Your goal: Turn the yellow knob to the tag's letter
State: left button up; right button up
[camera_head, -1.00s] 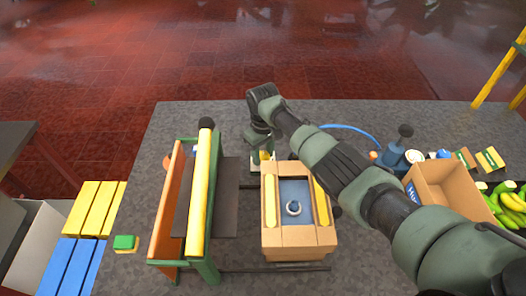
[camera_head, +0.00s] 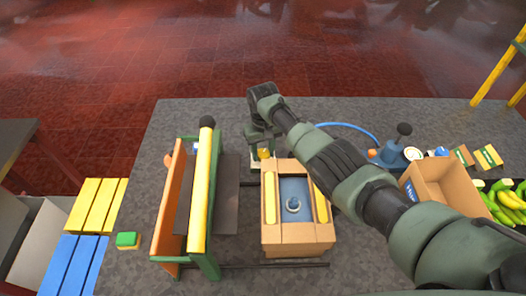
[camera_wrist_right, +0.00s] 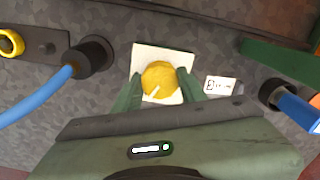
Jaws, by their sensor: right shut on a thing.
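The yellow knob (camera_wrist_right: 158,79) sits on a square white plate (camera_wrist_right: 148,52) in the right wrist view. A pale pointer line on the knob points down and to the left in that view. My right gripper (camera_wrist_right: 158,84) has one finger on each side of the knob and is shut on it. In the head view the right gripper (camera_head: 262,148) is at the grey table's far middle, with the knob (camera_head: 264,153) just below it. A white tag (camera_wrist_right: 221,86) lies right of the plate; its print is too small to read surely. My left gripper is not in view.
A cardboard box with a blue inside (camera_head: 270,243) stands just in front of the right gripper. A green and orange rack with a yellow bar (camera_head: 201,190) stands left. Blue hoses (camera_wrist_right: 38,97) end in black fittings beside the knob. An open carton (camera_head: 452,186) stands right.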

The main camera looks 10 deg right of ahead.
aim_at(263, 152)
jog(key=shift+r, duration=0.1)
jog(key=o, duration=1.4)
jog(key=shift+c, duration=0.2)
jog(key=shift+r, duration=3.85)
